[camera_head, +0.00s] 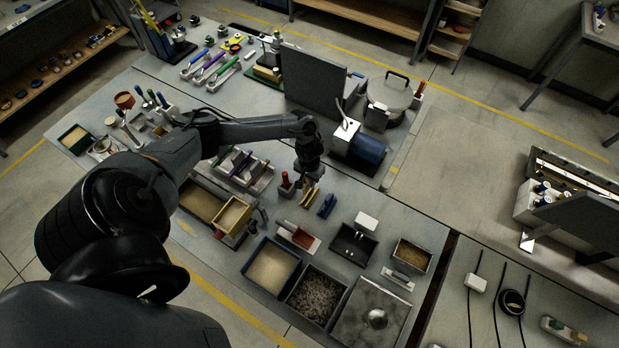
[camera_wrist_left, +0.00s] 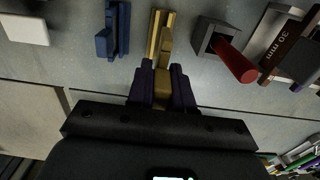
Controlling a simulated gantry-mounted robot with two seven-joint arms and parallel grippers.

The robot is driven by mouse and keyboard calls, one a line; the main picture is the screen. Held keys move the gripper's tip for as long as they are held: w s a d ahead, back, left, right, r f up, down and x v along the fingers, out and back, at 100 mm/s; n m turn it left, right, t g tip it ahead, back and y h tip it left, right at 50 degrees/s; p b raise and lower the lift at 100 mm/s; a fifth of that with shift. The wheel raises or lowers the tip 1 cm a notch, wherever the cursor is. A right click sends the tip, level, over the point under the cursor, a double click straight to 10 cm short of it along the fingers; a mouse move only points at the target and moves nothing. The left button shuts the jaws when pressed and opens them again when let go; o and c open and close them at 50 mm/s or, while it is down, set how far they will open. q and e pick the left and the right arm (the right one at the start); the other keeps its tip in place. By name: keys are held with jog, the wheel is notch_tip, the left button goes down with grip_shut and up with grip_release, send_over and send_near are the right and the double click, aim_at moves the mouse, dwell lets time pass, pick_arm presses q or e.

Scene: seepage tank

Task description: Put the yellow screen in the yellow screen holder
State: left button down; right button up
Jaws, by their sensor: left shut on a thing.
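My left gripper (camera_head: 309,176) points down over the middle of the bench. In the left wrist view its dark fingers (camera_wrist_left: 162,88) are shut on a yellow-tan piece, which I take for the yellow screen (camera_wrist_left: 163,78). Just beyond the fingertips is a narrow upright yellow piece, apparently the yellow screen holder (camera_wrist_left: 154,35). In the head view the yellow parts (camera_head: 306,195) run together below the gripper. The screen overlaps the holder, and I cannot tell whether it is in it or just above or beside it. My right gripper is not in view.
A blue holder (camera_wrist_left: 113,30) stands close beside the yellow one, also in the head view (camera_head: 326,206). On the other side is a grey block (camera_wrist_left: 208,38) with a red handle (camera_wrist_left: 236,64). Trays (camera_head: 271,267) and a blue motor (camera_head: 364,152) are around.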

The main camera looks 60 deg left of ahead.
pick_arm(q)
jog(key=shift+f+b, duration=1.75)
jog(key=shift+f, duration=1.1)
jog(key=shift+p, duration=0.75)
jog(key=shift+f+b, duration=0.85)
jog(key=shift+f, duration=0.6)
jog(key=c, duration=0.9)
grip_release()
jog(key=shift+c, duration=0.2)
jog(key=shift+r, duration=0.1)
notch_tip(320, 180, up, 11)
jog(key=shift+f+p, duration=0.1)
jog(key=shift+p, duration=0.7)
jog(key=shift+d, duration=0.1)
